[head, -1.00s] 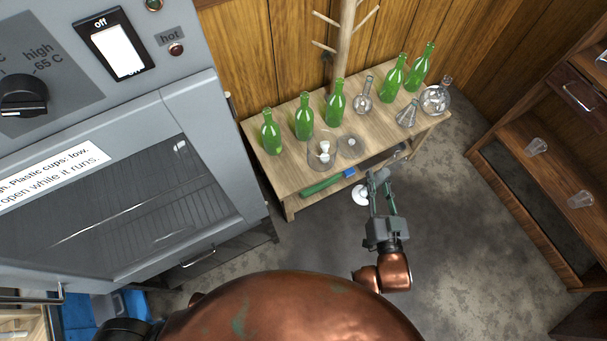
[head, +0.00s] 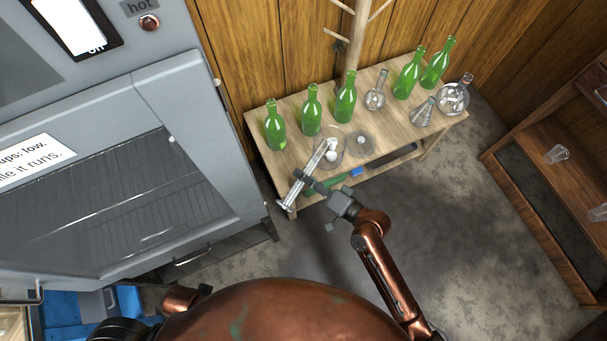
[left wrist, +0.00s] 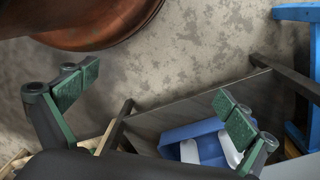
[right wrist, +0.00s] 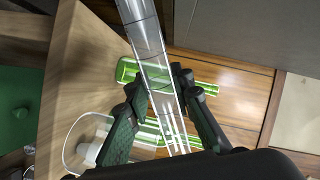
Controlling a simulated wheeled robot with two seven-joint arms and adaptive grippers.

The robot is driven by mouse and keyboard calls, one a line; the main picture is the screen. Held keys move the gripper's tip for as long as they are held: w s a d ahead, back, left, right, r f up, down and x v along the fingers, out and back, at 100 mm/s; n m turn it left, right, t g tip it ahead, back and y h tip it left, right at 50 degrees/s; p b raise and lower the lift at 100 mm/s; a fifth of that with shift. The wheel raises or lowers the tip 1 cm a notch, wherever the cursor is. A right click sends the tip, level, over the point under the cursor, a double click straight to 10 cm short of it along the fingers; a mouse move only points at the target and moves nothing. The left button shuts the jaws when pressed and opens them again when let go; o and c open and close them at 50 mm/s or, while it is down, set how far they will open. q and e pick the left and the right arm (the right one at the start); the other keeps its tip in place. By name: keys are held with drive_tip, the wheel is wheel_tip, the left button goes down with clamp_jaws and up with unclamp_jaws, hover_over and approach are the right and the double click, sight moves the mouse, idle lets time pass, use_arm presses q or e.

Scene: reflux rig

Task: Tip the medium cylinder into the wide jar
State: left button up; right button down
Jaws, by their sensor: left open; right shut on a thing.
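The clear glass medium cylinder (head: 309,168) is tilted in the head view, its foot at the lower left and its upper end at the wide jar (head: 343,161). My right gripper (head: 303,179) is shut around the cylinder's middle. The right wrist view shows the cylinder (right wrist: 146,38) between the fingers (right wrist: 160,88). The jar (right wrist: 68,150) stands on the bench with white pieces inside. I cannot tell whether the cylinder touches its rim, or whether anything flows. My left gripper (left wrist: 155,102) is open and empty above the floor, away from the bench.
Several green bottles (head: 312,112) stand along the bench (head: 268,160). A second clear jar (head: 360,143), a flask (head: 376,92), a conical flask (head: 424,112) and a round flask (head: 454,97) stand further right. The grey oven (head: 130,160) is left; a wooden shelf (head: 530,170) is right.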

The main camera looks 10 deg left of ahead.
drive_tip(key=shift+a+f, duration=0.1)
drive_tip(key=shift+a, duration=0.05)
drive_tip(key=shift+s+a, duration=0.1)
drive_tip(key=shift+r+m+p, duration=0.3)
drive_tip(key=shift+r+p, duration=0.05)
drive_tip(key=shift+r, duration=0.15)
drive_tip(key=shift+s+r+m+g, duration=0.1)
drive_tip(key=shift+r+m+g, duration=0.05)
drive_tip(key=shift+m+g, duration=0.15)
drive_tip(key=shift+a+p, duration=0.15)
drive_tip(key=shift+p, duration=0.15)
drive_tip(key=p, duration=0.3)
drive_tip(key=shift+r, duration=0.2)
drive_tip(key=shift+d, duration=0.2)
drive_tip(key=shift+s+r+m+p, duration=0.1)
drive_tip(key=shift+r+m+p, duration=0.25)
drive_tip(key=shift+m, duration=0.05)
drive_tip(key=shift+f, duration=0.1)
use_arm(q)
wheel_tip(320, 180, down, 14)
drive_tip(key=s+a, duration=0.2)
drive_tip(key=shift+s+a+y, duration=0.3)
drive_tip(key=shift+s+a, duration=0.05)
drive_tip(key=shift+s, duration=0.05)
drive_tip(key=shift+r, duration=0.2)
use_arm(e)
drive_tip(key=shift+r+m, duration=0.3)
